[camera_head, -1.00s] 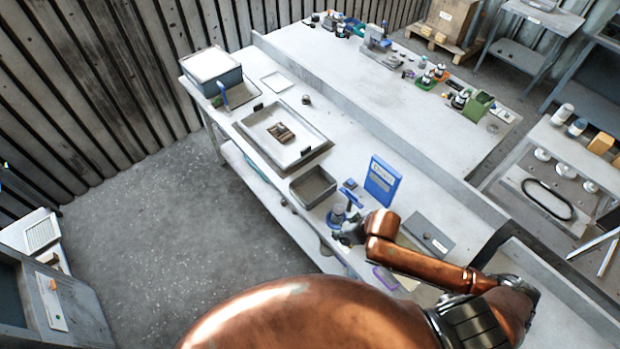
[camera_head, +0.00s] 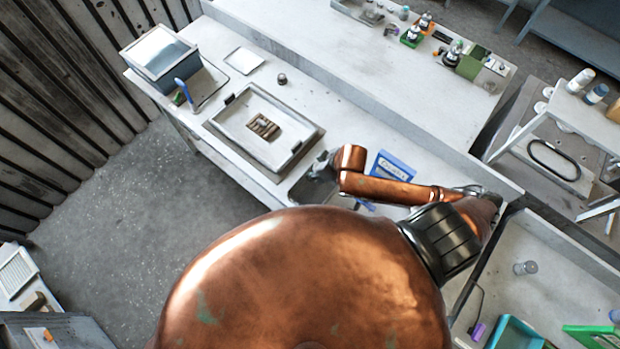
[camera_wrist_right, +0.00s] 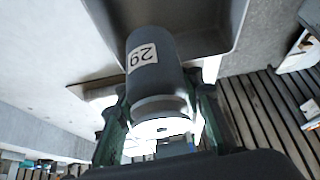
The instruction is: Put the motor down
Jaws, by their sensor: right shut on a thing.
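The motor (camera_wrist_right: 155,70) is a dark grey cylinder with a white label reading 29, upside down in the right wrist view. My right gripper (camera_wrist_right: 158,100) has its green-dark fingers on both sides of the motor and is shut on it. A grey open bin (camera_wrist_right: 235,25) shows just beyond the motor; whether the two touch I cannot tell. The motor cannot be made out there. My left gripper is not in view.
A shallow tray (camera_head: 305,141) with small brown parts (camera_head: 263,126) lies up-left of the gripper. A blue box (camera_head: 392,166) stands behind my right forearm. Bare tabletop (camera_head: 345,125) lies right of the tray.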

